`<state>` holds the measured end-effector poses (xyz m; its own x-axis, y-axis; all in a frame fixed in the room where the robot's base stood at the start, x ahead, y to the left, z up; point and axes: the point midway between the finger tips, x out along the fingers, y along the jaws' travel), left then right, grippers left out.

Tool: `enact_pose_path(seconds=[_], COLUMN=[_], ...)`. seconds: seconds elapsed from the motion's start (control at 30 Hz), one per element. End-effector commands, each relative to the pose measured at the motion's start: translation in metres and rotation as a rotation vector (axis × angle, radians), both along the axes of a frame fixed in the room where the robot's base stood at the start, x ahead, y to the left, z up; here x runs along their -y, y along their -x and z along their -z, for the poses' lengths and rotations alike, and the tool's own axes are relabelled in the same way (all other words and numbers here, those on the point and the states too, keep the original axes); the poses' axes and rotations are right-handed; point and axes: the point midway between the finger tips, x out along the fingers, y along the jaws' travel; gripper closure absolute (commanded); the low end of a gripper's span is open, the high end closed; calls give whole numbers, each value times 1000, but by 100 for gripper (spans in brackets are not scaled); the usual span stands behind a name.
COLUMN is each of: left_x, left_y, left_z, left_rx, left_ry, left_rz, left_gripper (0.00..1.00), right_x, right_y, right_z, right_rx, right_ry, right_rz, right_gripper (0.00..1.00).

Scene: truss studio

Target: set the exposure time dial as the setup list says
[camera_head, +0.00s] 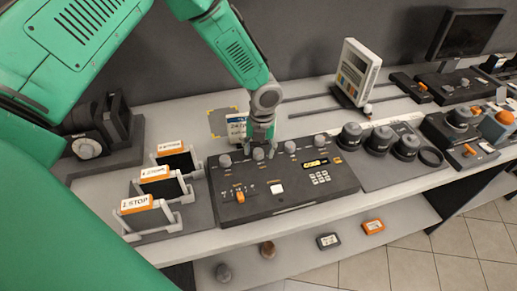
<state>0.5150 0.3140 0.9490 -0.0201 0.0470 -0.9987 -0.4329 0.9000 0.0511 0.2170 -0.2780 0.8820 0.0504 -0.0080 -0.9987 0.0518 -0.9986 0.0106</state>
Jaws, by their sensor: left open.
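A dark control box (285,200) on the bench has a row of several grey dials along its back edge. They include a far left dial (225,161), a second dial (258,154), a third dial (290,147) and a right dial (319,140). Their labels are too small to read, so I cannot tell which sets exposure time. My left gripper (262,138) is open and points down just above and behind the second dial; contact cannot be told. A small printed card (236,127) is partly hidden behind the gripper; its text is not fully legible. My right gripper is not in view.
Stop-labelled frames (152,200) stand left of the box. A white panel (357,70) stands upright behind. Round dark cylinders (380,139) are close to the box's right. A lower shelf (300,251) holds small items. A dark monitor (468,32) is at back right.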

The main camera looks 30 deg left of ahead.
Motion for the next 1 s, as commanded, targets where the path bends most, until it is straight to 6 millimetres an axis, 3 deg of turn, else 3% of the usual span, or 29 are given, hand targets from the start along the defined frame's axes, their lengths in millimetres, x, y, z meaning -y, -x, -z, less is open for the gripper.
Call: enact_pose_path(seconds=[0.3, 0.37, 0.43, 0.47, 1.0], left_x=[-5, -5, -6, -6, -5], left_y=[0, 0, 0, 0, -1], left_z=[5, 5, 5, 5, 5], left_rx=[-1, 0, 0, 0, -2], left_ry=[5, 6, 6, 6, 2], left_rz=[-1, -1, -1, -1, -120], left_gripper=[51, 69, 93, 100, 100], right_x=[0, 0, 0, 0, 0], right_y=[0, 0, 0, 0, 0], right_z=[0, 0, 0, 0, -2], right_rx=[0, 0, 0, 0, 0], right_ry=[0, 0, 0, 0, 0], right_rz=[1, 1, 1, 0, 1], right_gripper=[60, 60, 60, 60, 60])
